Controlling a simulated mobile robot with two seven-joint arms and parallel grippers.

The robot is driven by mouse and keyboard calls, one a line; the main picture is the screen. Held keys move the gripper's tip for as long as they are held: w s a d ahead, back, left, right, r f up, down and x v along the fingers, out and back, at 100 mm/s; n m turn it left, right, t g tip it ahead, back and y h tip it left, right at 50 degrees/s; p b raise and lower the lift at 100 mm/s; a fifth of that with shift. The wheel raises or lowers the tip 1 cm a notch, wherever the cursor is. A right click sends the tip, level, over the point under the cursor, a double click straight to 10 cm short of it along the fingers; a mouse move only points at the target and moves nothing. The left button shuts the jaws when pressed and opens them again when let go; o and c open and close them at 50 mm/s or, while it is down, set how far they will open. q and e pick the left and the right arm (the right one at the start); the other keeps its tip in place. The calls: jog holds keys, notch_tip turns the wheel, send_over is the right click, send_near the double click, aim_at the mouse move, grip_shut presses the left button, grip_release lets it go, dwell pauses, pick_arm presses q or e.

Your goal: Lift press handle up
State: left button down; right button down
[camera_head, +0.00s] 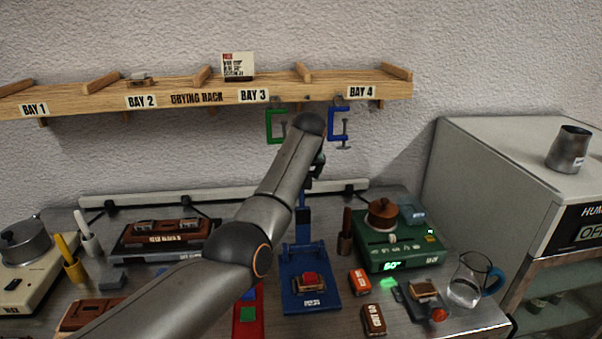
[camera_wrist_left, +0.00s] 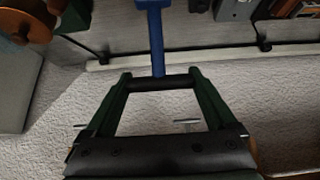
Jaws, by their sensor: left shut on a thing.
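The blue press (camera_head: 303,290) stands on the bench in the head view. A small work piece with a red top (camera_head: 310,280) sits on its base. Its blue lever (camera_head: 303,222) stands roughly upright behind it and shows in the left wrist view (camera_wrist_left: 156,38). The black press handle (camera_wrist_left: 165,83) crosses the lever's end. My left gripper (camera_wrist_left: 160,82) has a green finger at each side of this handle and is shut on it. In the head view my left arm hides most of the gripper and the handle. My right gripper is not in view.
The drying rack (camera_head: 195,92) hangs on the wall, with a green clamp (camera_head: 270,126) and a blue clamp (camera_head: 333,124) close to my left wrist. A green scale (camera_head: 395,245) stands right of the press. A glass jug (camera_head: 466,286) stands at the bench's right.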

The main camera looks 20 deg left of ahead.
pick_arm(q)
jog(key=shift+s+f, duration=0.1)
jog(key=shift+f, duration=0.1)
grip_release()
jog(key=shift+r, duration=0.2)
jog(key=shift+s+d+r, duration=0.2)
jog(key=shift+s+r, duration=0.05)
jog(key=shift+r, duration=0.2)
jog(key=b+v, duration=0.2)
jog(key=v, duration=0.9)
jog(key=shift+s, duration=0.15)
